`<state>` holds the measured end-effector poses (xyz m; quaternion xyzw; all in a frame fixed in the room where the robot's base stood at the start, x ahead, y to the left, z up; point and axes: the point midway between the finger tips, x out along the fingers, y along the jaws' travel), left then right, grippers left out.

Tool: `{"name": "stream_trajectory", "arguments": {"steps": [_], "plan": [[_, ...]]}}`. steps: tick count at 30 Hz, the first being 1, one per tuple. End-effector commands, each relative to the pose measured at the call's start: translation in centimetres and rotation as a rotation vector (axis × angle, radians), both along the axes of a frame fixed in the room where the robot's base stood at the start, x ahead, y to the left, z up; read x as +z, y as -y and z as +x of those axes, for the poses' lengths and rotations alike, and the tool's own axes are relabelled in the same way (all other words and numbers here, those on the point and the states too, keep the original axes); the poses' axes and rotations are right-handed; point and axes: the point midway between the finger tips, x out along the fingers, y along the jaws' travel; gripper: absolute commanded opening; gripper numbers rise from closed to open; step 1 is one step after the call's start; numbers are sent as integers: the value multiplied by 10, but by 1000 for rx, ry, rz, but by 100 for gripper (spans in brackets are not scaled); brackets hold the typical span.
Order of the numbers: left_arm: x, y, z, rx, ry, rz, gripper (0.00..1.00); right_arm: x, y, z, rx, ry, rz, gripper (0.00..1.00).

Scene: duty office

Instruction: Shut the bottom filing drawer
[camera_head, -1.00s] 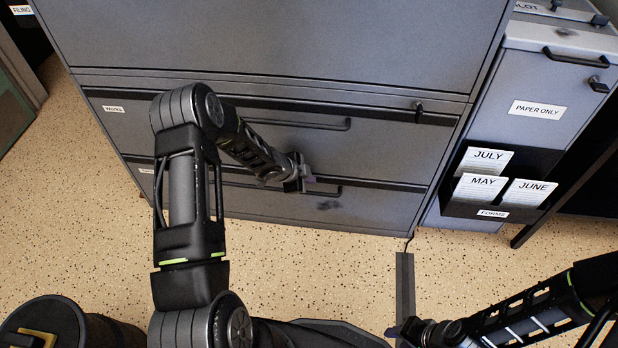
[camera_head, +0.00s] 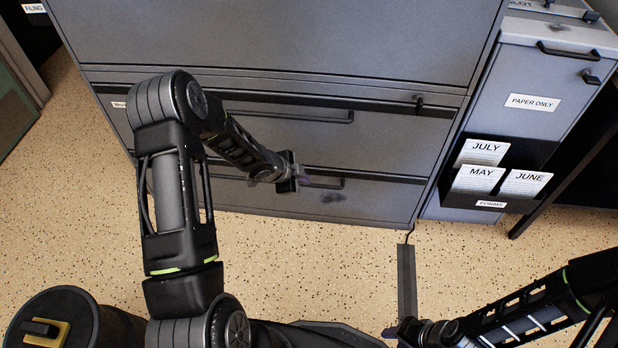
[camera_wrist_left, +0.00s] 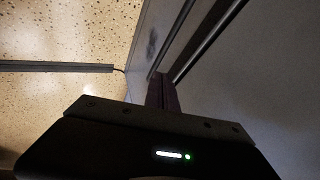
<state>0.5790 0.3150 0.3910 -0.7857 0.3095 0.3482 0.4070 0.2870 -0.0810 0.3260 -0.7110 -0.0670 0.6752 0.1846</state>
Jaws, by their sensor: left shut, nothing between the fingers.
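The grey filing cabinet fills the top of the head view. Its bottom drawer (camera_head: 375,200) has a black bar handle (camera_head: 335,184) and a dark smudge on its front. The drawer looks nearly flush with the cabinet; I cannot tell whether a small gap is left. My left gripper (camera_head: 304,180) is shut and empty at the drawer front, beside the handle. In the left wrist view its shut fingers (camera_wrist_left: 162,92) point at the grey front; contact is unclear. My right gripper (camera_head: 398,331) is low at the right, away from the cabinet, its fingers too small to read.
The drawer above (camera_head: 390,135) looks shut. A grey bin labelled "PAPER ONLY" (camera_head: 545,80) stands right of the cabinet, with a black forms holder (camera_head: 500,205) on it. A dark round bin (camera_head: 75,305) is at lower left. A dark floor strip (camera_head: 407,280) runs below the cabinet.

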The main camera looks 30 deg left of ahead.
Motion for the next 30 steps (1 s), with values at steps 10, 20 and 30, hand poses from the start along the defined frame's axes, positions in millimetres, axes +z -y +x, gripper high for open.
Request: {"name": "stream_trajectory", "arguments": {"steps": [10, 20, 30], "plan": [[33, -9, -24, 0, 0, 0, 0, 17, -4, -5, 11, -8, 7, 36], [33, -8, -24, 0, -1, 0, 0, 16, -4, -5, 11, -8, 6, 36], [34, -8, -23, 48, -7, -35, 0, 16, -4, -4, 11, -8, 6, 36]]}}
